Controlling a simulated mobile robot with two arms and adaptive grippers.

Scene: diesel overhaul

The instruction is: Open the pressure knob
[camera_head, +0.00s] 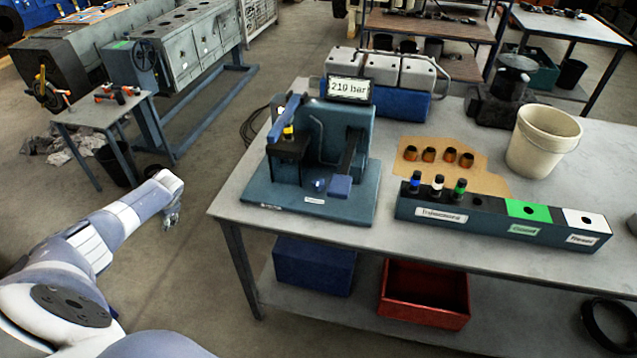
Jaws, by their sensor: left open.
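A blue-grey pressure test stand (345,208) sits on the left end of the grey workbench. Its display (349,89) reads about 210 bar. A small round blue knob (318,185), likely the pressure knob, sits low on the front of the stand. A lever with a blue handle (340,187) is just right of it. An injector with a yellow band (288,132) stands in the holder under a blue clamp (284,118). My left gripper (172,214) is open and empty, beyond the bench's left edge, well apart from the knob. My right gripper is out of view.
A labelled rack (440,218) with three capped injectors and green and white slots stands right of the stand. Several nozzle pieces lie on cardboard (478,172). A white bucket (541,143) stands behind. Open floor lies left of the bench.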

